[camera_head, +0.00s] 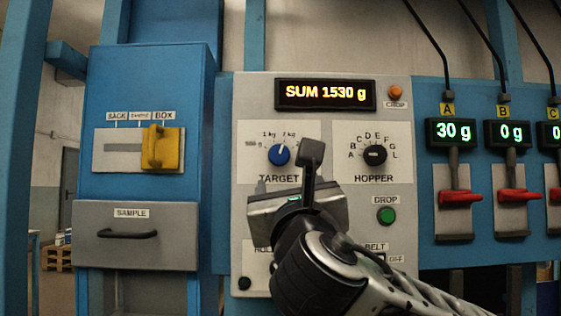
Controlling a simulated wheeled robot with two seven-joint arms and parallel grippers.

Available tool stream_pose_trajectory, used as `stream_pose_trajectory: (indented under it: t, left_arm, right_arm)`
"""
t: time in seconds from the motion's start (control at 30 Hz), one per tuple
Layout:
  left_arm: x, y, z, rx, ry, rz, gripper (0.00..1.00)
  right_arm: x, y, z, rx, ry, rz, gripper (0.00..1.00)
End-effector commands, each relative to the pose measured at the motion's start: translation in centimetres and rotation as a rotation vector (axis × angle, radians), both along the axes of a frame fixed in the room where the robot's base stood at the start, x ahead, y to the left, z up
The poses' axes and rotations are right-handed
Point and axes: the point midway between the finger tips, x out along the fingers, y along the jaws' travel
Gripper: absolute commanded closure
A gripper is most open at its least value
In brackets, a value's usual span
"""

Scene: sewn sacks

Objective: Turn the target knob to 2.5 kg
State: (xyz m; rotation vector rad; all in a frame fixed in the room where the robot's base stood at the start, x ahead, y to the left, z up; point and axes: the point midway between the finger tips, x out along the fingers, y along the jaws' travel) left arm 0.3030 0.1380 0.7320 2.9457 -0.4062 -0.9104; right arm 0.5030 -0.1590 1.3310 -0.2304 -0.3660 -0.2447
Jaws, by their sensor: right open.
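The blue target knob (280,155) is on the grey panel above the word TARGET. Its dial shows marks for 1 kg and 2 kg; the marks to the right are partly hidden, and its exact setting is too small to tell. My right gripper (305,165) is open in front of the panel, just below and right of the knob. One dark finger stands up beside the dial, and I see no contact with the knob. My left gripper is not in view.
The display (325,94) reads SUM 1530 g. The black hopper knob (375,155) is to the right, above the green drop button (386,215). A yellow slider (161,148) and sample drawer (135,235) are left. Red levers (460,198) line the right side.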

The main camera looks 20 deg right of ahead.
Motion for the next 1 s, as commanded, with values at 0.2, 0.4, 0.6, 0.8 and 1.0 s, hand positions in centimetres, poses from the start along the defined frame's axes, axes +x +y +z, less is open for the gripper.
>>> stream_pose_trajectory:
  t: [0.2,0.4,0.6,0.8,1.0]
  left_arm:
    - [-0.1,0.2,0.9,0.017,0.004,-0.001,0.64]
    - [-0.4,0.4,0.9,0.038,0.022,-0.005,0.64]
    - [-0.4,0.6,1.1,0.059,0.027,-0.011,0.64]
    - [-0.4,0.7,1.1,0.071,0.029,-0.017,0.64]
    - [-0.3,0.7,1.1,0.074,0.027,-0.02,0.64]
  right_arm:
    - [4.2,-1.0,2.0,0.004,0.003,-0.003,0.38]
    - [8.2,-1.8,3.6,0.004,0.003,0.0,0.38]
    - [11.3,-2.4,4.9,0.004,0.001,0.001,0.38]
    - [12.8,-2.7,5.3,0.004,0.001,0.002,0.38]
    - [13.0,-2.7,5.3,0.004,0.001,0.004,0.38]
